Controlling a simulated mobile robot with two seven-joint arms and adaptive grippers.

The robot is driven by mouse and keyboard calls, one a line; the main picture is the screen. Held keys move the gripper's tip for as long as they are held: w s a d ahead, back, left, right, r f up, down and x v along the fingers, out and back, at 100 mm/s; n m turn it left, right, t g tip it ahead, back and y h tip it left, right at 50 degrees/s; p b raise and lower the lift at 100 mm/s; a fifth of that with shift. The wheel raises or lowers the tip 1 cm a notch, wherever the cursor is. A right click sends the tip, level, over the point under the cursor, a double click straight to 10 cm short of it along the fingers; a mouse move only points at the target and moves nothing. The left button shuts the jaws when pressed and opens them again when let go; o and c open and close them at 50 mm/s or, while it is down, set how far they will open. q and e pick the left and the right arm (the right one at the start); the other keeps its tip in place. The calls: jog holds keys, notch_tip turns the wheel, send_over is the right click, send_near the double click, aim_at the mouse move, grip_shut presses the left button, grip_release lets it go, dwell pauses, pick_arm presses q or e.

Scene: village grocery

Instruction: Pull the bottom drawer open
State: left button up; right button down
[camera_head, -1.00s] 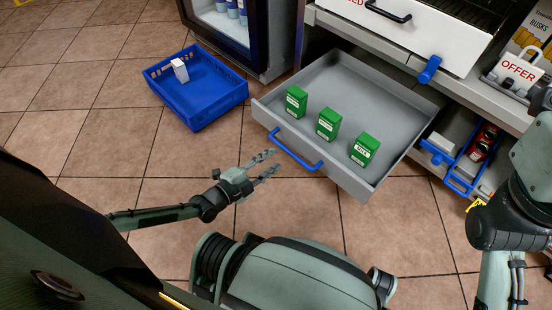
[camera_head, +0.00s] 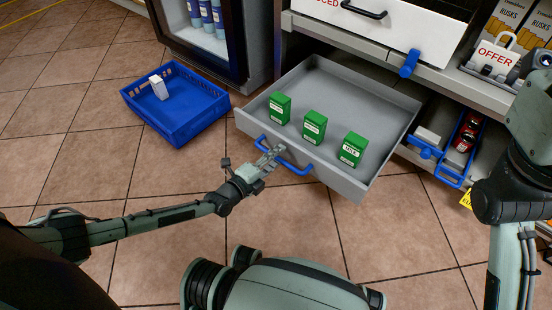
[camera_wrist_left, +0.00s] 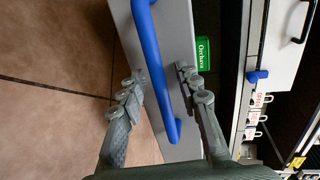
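The grey bottom drawer (camera_head: 252,124) stands pulled out, with three green boxes (camera_head: 314,127) upright inside. Its blue bar handle (camera_head: 298,165) is on the front panel. In the head view my left gripper (camera_head: 270,158) is at the left part of this handle. In the left wrist view the handle (camera_wrist_left: 158,65) runs between the two spread fingers of my left gripper (camera_wrist_left: 163,88), with gaps beside it. The fingers look open, not clamped. One green box (camera_wrist_left: 203,54) shows beyond the right finger. My right arm is at the right edge; its gripper is not visible.
A blue crate (camera_head: 188,130) with a small white box (camera_head: 158,87) lies on the floor at left, beside a glass-door fridge (camera_head: 215,50). A white upper drawer (camera_head: 385,32) is above. Blue-handled bins (camera_head: 450,172) sit at right. Tiled floor before the drawer is clear.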

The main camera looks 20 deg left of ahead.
pick_arm(q)
jog(key=shift+c, duration=0.6)
grip_shut()
